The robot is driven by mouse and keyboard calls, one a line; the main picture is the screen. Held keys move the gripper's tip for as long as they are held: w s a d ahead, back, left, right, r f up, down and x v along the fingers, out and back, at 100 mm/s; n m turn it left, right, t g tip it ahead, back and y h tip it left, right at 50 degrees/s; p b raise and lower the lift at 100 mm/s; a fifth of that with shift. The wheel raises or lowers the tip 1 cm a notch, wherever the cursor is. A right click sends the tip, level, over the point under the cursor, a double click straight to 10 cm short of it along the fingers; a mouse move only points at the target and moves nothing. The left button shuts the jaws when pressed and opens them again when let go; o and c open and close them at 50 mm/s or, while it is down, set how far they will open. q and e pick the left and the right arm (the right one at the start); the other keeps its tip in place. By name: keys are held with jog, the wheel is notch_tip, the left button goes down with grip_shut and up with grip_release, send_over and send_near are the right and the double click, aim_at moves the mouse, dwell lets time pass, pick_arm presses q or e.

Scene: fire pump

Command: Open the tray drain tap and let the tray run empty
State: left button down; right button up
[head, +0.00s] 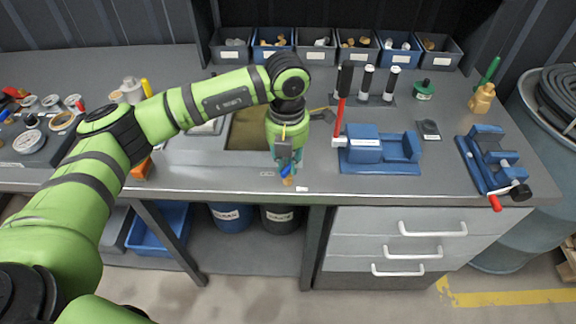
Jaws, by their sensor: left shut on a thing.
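The tray (192,150) is set into the middle of the bench top, with brownish liquid showing in its well (248,130). My left arm reaches over the tray from the left. My left gripper (286,168) points down at the bench's front edge, at the tray's right front corner. It is shut on the drain tap (287,181), whose blue and brass-coloured parts show just below the fingers. The fingers hide much of the tap, and I cannot tell how far its handle is turned. My right gripper is not in view.
Blue and black drums (280,218) stand under the bench, left of the drawers (400,240).

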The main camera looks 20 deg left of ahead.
pick_arm(q)
jog(key=n+b, duration=0.2)
jog(key=n, duration=0.2)
jog(key=shift+a+f, duration=0.1)
jog(key=shift+s+n+b, duration=0.1)
jog(key=shift+n+b, duration=0.55)
jog(key=shift+n, duration=0.85)
jog(key=shift+a, duration=0.1)
jog(key=c, duration=1.1)
grip_release()
jog(key=shift+r, duration=0.3)
notch_tip(320, 180, up, 12)
jog(key=shift+f, duration=0.15)
